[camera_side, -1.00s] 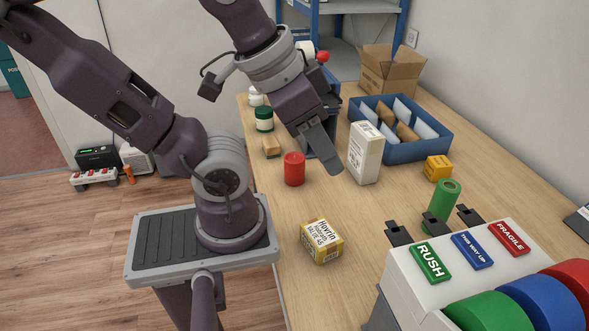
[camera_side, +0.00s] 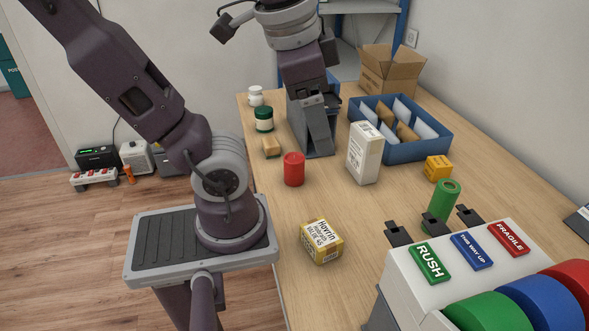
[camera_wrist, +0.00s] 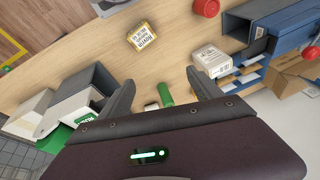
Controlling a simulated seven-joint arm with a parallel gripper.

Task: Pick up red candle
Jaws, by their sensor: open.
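The red candle (camera_side: 294,170), a short plain cylinder, stands upright on the wooden counter in the side view. In the wrist view it is cut by the top edge (camera_wrist: 205,7), right of centre. My gripper (camera_side: 318,152) is open and empty, with its fingers pointing down. In the side view its fingers appear just behind and to the right of the candle, not around it. How high the tips are is hard to tell. In the wrist view the two fingers (camera_wrist: 160,80) are spread apart with the candle well beyond them.
A white carton (camera_side: 364,153) stands right of the candle, and a yellow Hovrin box (camera_side: 322,241) lies in front. A blue divided tray (camera_side: 415,150), green cylinder (camera_side: 445,200) and label dispenser (camera_side: 408,275) are right.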

